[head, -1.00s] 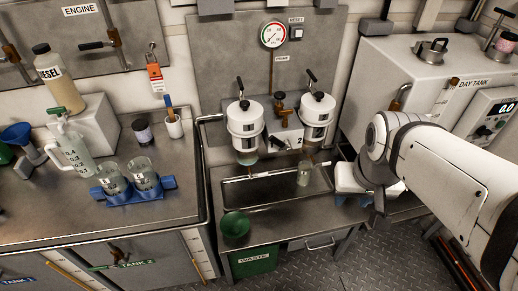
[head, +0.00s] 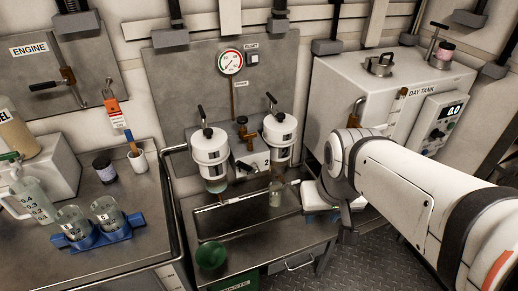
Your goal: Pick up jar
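A small clear glass jar (head: 277,192) stands upright in the shallow metal tray (head: 232,214), below the right-hand white filter canister. Two more clear jars with markings, a left one (head: 72,221) and a right one (head: 107,211), stand in a blue holder (head: 98,236) on the left bench. My gripper (head: 347,222) is seen at the end of the white arm, to the right of the tray and apart from the glass jar. Its fingers are dark, small and mostly edge-on, so their opening is not clear. I see nothing held in it.
Two white filter canisters (head: 209,157) hang above the tray. The white day tank (head: 345,92) stands behind my arm.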

